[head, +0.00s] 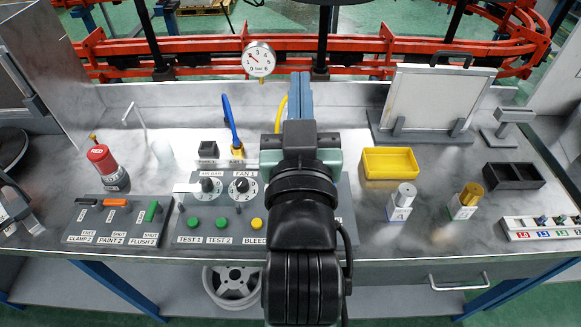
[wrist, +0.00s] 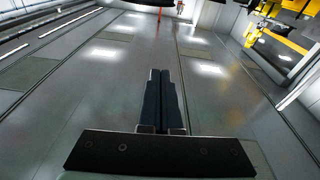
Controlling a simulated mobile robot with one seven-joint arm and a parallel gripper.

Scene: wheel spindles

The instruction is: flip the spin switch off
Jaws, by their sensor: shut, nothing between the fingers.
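A grey control panel (head: 188,232) stands on the bench, partly behind my arm. It carries knobs, a row of green and yellow buttons and labels including TEST 1, TEST 2 and BLEED. I can read no spin label; the right part of the panel is mostly hidden by my arm. My gripper (head: 300,76) is raised in front of the back of the bench, fingers together and empty. In the wrist view my gripper (wrist: 161,71) shows its two dark fingers side by side, against a wide grey surface, with no switch near them.
A lever panel (head: 115,243) and a red cylinder (head: 102,160) are at left. A pressure gauge (head: 259,59) stands behind. At right are a yellow bin (head: 390,162), a black tray (head: 513,176), a framed board (head: 425,97) and a small switch strip (head: 545,235).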

